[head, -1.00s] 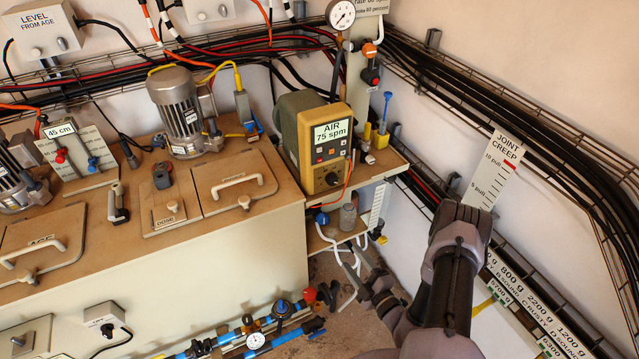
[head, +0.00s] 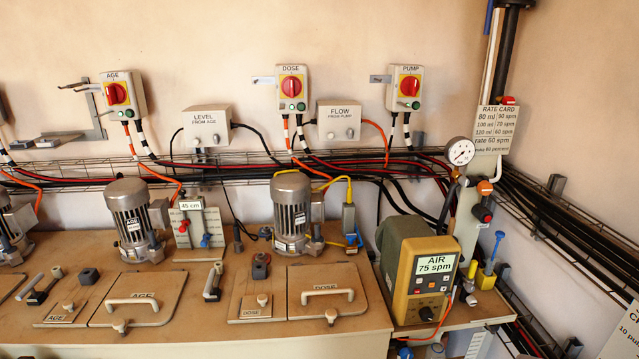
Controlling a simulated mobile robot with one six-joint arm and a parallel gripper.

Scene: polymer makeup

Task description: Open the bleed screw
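The yellow dosing pump (head: 425,283) stands on a small shelf at the right of the head view. Its display (head: 435,264) reads "AIR 75 spm". No part is labelled as the bleed screw, so I cannot tell which one it is. Beside the pump are a blue T-handled piece (head: 495,247) and a small yellow part (head: 471,269). On the post behind are an orange knob (head: 485,188) and a dark fitting with a red end (head: 483,213). My gripper is not in view.
A pressure gauge (head: 460,151) and a rate card (head: 494,128) are on the post. Lidded tanks with motors (head: 292,210) fill the bench to the left. Switch boxes (head: 407,88) hang on the wall. Cable trays (head: 570,230) run along the right wall.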

